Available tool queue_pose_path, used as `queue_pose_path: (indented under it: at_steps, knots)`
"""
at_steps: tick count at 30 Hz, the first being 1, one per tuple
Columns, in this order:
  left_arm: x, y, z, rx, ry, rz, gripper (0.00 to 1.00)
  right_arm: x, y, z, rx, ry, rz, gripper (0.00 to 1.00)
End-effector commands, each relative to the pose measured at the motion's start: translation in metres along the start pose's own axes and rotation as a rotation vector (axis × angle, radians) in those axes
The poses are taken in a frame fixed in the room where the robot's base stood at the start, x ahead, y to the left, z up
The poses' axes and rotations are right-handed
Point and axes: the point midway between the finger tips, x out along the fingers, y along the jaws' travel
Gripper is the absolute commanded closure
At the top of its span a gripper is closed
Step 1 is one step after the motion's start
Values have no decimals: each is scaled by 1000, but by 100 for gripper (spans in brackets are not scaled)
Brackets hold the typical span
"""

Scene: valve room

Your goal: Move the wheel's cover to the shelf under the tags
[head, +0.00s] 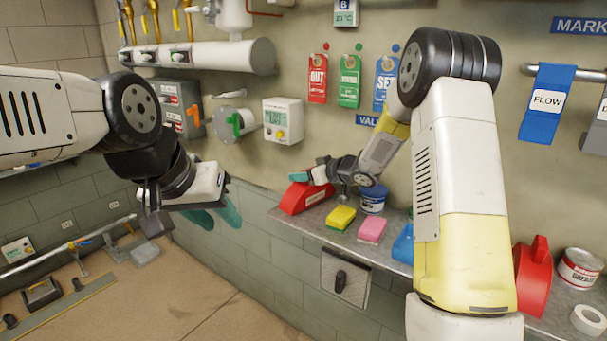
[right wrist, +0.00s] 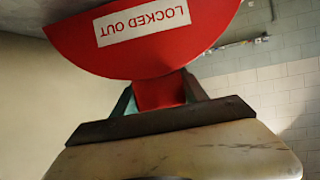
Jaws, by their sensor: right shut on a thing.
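The red wheel cover (head: 306,198), a half-round piece with a white "LOCKED OUT" label, is at the left end of the grey shelf (head: 316,226), below the hanging tags. My right gripper (head: 304,175) is shut on its upright red handle; the right wrist view also shows the cover (right wrist: 160,40) between the teal fingers. I cannot tell whether its underside touches the shelf. The red tag (head: 318,78), green tag (head: 350,82) and blue tag (head: 385,82) hang on the wall. My left gripper (head: 215,212) is empty, fingers apart, left of the shelf.
A yellow sponge (head: 341,218), pink sponge (head: 372,229) and blue tin (head: 373,200) stand right of the cover. Another red piece (head: 532,276), a red-and-white can (head: 580,268) and a white tape roll (head: 588,320) are farther right. My right arm hides the shelf's middle.

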Motion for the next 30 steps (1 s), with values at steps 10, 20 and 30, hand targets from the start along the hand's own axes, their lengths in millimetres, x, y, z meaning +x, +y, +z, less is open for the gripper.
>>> queue_pose_path:
  at_steps: [10, 20, 30]
  knots:
    - [0, 0, 0, 0, 0, 0, 64, 0, 0, 0, 0, 1, 0, 24]
    - [0, 0, 0, 0, 0, 0, 64, -16, 2, -1, 1, 1, 4, 24]
    - [0, 0, 0, 0, 0, 0, 64, -69, 1, -1, 0, 1, 2, 24]
